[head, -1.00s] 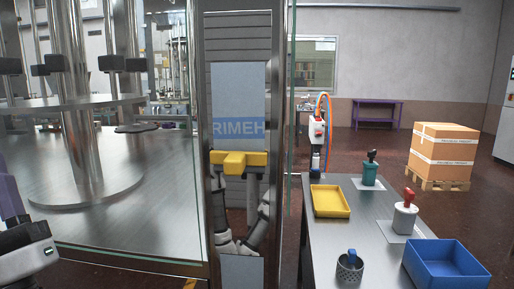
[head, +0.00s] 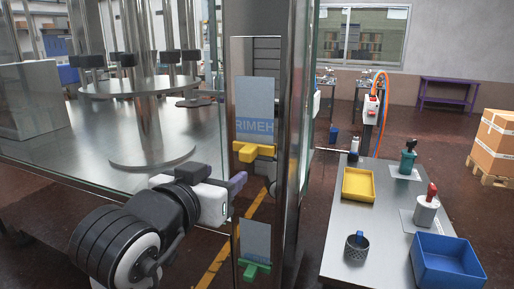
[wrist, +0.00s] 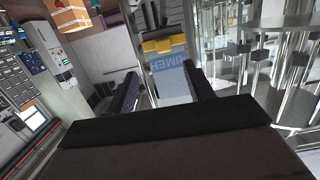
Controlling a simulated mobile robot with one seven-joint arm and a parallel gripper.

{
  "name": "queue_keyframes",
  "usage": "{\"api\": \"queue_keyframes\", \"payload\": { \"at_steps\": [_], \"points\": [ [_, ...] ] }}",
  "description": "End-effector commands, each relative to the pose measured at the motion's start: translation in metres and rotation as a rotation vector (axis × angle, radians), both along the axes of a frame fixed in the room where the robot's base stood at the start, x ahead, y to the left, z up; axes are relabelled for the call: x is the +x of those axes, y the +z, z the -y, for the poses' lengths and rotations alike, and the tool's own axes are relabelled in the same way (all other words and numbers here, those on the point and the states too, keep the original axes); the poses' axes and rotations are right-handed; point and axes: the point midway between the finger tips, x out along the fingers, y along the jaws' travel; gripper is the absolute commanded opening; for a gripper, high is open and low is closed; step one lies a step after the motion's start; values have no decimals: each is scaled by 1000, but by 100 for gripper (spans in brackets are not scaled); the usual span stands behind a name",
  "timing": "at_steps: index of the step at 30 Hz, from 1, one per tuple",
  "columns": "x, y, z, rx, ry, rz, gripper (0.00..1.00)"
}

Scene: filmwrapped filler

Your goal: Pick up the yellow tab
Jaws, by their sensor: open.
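The yellow tab (head: 253,151) is on the upright metal pillar, at the lower edge of a pale blue sheet (head: 254,100) lettered "RIMEH". In the wrist view the yellow tab (wrist: 164,44) is ahead, beyond the space between the finger tips. My gripper (head: 237,187) is in front of the pillar, a little below and left of the tab in the head view, with only a purple finger showing clearly. In the wrist view my gripper (wrist: 163,88) has its two dark fingers apart, with nothing held between them. The tab appears apart from the fingers.
Below, a green tab (head: 254,268) is on a second pale sheet (head: 256,240). Glass panes flank the pillar, with round metal machinery (head: 150,88) behind the left one. At right, a bench (head: 335,235) bears a yellow tray (head: 358,185), a blue bin (head: 446,262) and hand tools.

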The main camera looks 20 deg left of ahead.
Motion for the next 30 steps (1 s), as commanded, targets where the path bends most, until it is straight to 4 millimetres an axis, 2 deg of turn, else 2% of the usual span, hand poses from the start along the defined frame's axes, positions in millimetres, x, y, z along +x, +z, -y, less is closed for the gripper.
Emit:
{"api": "queue_keyframes", "payload": {
  "at_steps": [12,19,24,30],
  "points": [
    [72,-9,2,-3,-2,-3,53],
    [88,-9,2,-2,-1,-1,53],
    [114,-4,0,-3,-1,-3,53],
    [133,-11,0,-1,0,-1,53]
  ]
}}
